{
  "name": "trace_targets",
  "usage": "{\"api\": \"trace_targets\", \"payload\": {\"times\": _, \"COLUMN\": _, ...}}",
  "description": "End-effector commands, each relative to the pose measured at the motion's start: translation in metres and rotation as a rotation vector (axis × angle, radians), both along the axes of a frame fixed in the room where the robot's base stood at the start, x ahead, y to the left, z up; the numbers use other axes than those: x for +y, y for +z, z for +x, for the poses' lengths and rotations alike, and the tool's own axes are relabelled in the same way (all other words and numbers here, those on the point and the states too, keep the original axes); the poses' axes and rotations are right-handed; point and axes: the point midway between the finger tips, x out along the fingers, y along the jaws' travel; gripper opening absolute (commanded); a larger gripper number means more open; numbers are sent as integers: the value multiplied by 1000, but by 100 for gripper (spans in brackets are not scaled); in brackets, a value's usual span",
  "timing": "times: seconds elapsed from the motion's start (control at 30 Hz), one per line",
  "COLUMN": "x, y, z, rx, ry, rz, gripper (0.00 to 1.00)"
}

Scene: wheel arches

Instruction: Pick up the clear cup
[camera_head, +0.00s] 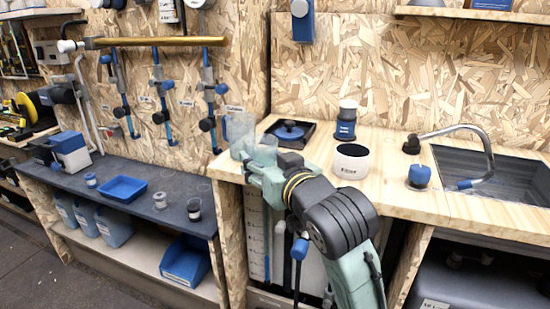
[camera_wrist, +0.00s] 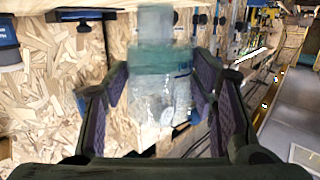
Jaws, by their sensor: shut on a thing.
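A clear, slightly greenish cup (camera_wrist: 160,95) is between the two fingers of my gripper (camera_wrist: 160,78) in the wrist view. The fingers press on it from both sides. In the head view the cup (camera_head: 264,152) shows at the end of my gripper (camera_head: 258,164), at the left end of the wooden counter. My gripper hides part of it, and I cannot tell whether its base touches the counter.
On the wooden counter (camera_head: 395,180) stand a black tray with a blue knob (camera_head: 289,130), a white pot (camera_head: 351,162), a blue-and-white bottle (camera_head: 346,122) and a blue-topped item (camera_head: 419,175). A sink (camera_head: 505,180) with a curved tap is at right. A lower dark bench (camera_head: 150,190) is at left.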

Motion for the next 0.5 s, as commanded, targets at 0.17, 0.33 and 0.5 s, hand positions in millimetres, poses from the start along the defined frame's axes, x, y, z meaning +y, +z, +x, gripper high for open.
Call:
{"api": "trace_targets", "payload": {"times": 0.17, "x": 8, "y": 2, "z": -16, "rx": -2, "ry": -1, "rz": -2, "gripper": 23}}
{"api": "trace_targets", "payload": {"times": 0.33, "x": 14, "y": 2, "z": -27, "rx": -3, "ry": 0, "rz": -2, "gripper": 23}}
{"api": "trace_targets", "payload": {"times": 0.5, "x": 17, "y": 3, "z": -34, "rx": -2, "ry": -1, "rz": -1, "gripper": 23}}
